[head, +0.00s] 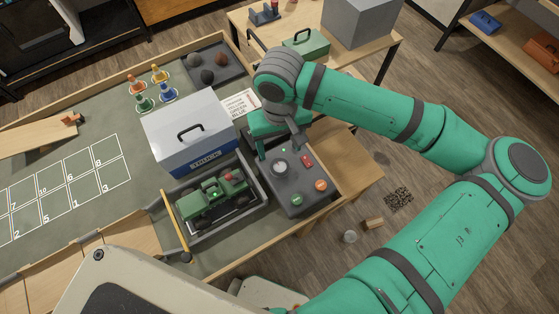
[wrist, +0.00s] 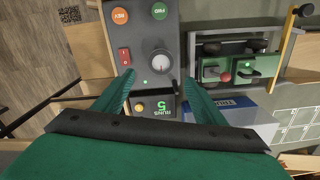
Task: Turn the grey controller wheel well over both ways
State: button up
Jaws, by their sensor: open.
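The grey controller wheel (head: 280,167) is a round knob on the dark grey controller box (head: 297,203). My gripper (wrist: 160,82) is open, with one green finger on each side of that gap. I see nothing between the fingers; whether they reach down to the wheel's height I cannot tell. In the head view my gripper (head: 277,145) is over the far end of the box, partly hidden by its own body.
Beside the wheel are a red switch (head: 307,161), an orange REV button (head: 321,184) and a green FWD button (head: 295,198). A green crawler (head: 212,200) sits in a grey tray left of the box. A grey-blue toolbox (head: 190,135) stands close behind.

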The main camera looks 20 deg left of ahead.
aim_at(279, 165)
notch_tip(279, 165, down, 10)
jog(key=shift+r, duration=0.1)
dwell(0.4)
